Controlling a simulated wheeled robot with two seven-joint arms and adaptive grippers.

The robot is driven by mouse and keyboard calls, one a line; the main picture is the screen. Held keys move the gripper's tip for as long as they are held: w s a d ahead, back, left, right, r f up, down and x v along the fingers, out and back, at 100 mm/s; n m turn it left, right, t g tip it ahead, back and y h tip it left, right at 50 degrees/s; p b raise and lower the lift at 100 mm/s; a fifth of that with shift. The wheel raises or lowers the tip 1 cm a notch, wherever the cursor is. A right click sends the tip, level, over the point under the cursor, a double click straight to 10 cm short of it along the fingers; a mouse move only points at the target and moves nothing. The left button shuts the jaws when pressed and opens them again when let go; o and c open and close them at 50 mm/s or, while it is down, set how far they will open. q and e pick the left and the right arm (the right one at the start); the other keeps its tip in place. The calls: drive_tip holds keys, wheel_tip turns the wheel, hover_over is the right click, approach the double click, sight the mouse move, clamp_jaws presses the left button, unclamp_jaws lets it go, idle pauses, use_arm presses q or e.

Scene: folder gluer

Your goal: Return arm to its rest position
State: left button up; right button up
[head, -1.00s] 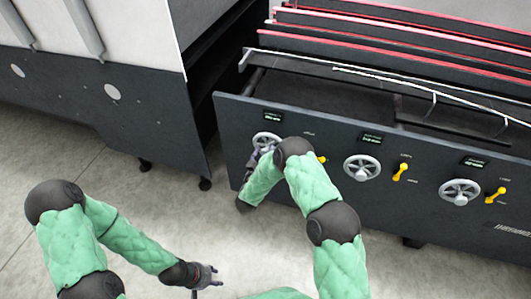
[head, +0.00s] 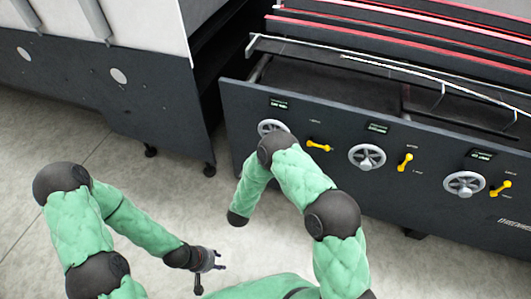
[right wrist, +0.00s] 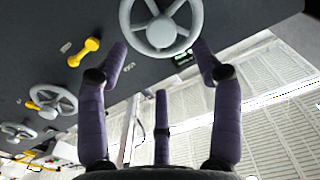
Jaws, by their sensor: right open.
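In the head view, my right arm (head: 297,178) bends in front of the dark machine panel, and its gripper is hidden. In the right wrist view, my right gripper (right wrist: 161,49) has its purple fingers spread apart and empty. A grey handwheel (right wrist: 160,25) lies just ahead of the fingertips, which do not appear closed on it. That left handwheel (head: 270,127) is partly covered by my right arm in the head view. My left gripper (head: 211,263) hangs low over the floor, away from the machine, with its fingers apart and nothing between them.
The panel (head: 240,110) also carries a middle handwheel (head: 367,157), a right handwheel (head: 464,184), yellow levers (head: 405,162) and small displays. The left yellow lever (head: 319,146) lies close beside my right arm. A dark cabinet (head: 100,95) stands at the left. Pale floor (head: 40,190) is clear.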

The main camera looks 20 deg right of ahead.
drive_tip(key=shift+s+a, duration=0.3)
drive_tip(key=shift+s, duration=0.2)
drive_tip(key=s+f+n+g+y+p, duration=0.25)
drive_tip(key=s+f+g+y, duration=0.35)
drive_tip(key=f+y, duration=0.3)
drive_tip(key=s+a+n+g+y+p, duration=0.1)
drive_tip(key=s+g, duration=0.3)
drive_tip(key=s, duration=0.6)
drive_tip(key=s+a+n+g+y+p, duration=0.1)
drive_tip(key=s+a+g+y+p, duration=0.1)
drive_tip(key=s, duration=0.9)
drive_tip(key=a+g+y, duration=0.1)
drive_tip(key=g+y, duration=0.1)
drive_tip(key=shift+s+r+g, duration=0.15)
drive_tip(key=shift+g, duration=0.15)
